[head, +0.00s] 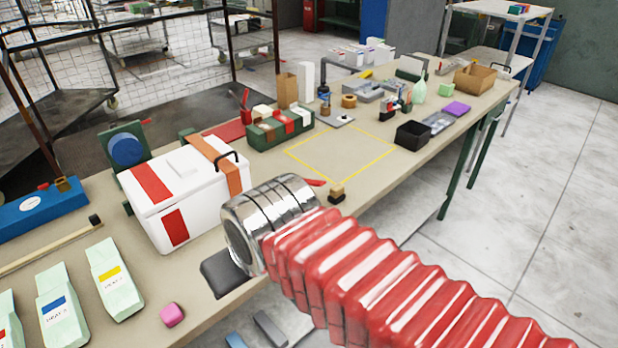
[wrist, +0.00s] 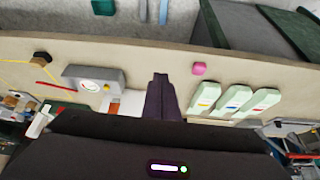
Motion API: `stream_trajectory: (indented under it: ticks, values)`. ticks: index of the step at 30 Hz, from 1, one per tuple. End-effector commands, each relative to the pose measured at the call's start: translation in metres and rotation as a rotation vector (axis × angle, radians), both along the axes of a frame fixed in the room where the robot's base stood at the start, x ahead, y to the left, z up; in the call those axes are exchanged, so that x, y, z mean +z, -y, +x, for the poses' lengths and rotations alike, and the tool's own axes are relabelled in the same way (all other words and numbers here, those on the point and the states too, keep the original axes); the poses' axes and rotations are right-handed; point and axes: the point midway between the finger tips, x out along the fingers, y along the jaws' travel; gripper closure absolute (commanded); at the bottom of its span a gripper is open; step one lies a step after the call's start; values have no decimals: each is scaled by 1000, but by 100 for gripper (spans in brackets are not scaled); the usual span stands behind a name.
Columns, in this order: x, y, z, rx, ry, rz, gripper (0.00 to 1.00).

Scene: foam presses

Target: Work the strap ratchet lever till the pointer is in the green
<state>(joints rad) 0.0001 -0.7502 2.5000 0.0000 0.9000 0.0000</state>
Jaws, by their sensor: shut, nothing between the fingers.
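The grey ratchet unit (wrist: 110,76) with a round white dial (wrist: 89,86) sits by the table's front edge in the wrist view. The dial is too small to read its pointer. A thin red lever (wrist: 45,85) lies to the left of the unit. In the head view a red tip (head: 316,182) shows beside my arm, which hides most of the unit. The orange strap (head: 215,162) runs over the white box (head: 185,190). My gripper (wrist: 160,77) is shut and empty, to the right of the unit in the wrist view and apart from the lever.
A small dark block (head: 337,192) stands near the red tip. A pink block (head: 172,314) and pale green bags (head: 115,280) lie at the near left. A green tray (head: 275,130) stands behind. The yellow-outlined area (head: 345,150) is mostly clear.

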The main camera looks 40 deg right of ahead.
Motion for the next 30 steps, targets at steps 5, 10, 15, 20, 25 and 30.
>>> stream_trajectory:
  ticks: [5, 10, 15, 20, 25, 30]
  values:
    - [0, 0, 0, 0, 0, 0, 100]
    - [0, 0, 0, 0, 0, 0, 100]
    - [0, 0, 0, -1, -1, 0, 100]
    - [3, 9, 5, -26, -10, 2, 100]
    - [7, 41, 16, -101, -37, 11, 100]
    - [11, 81, 29, -201, -71, 26, 100]
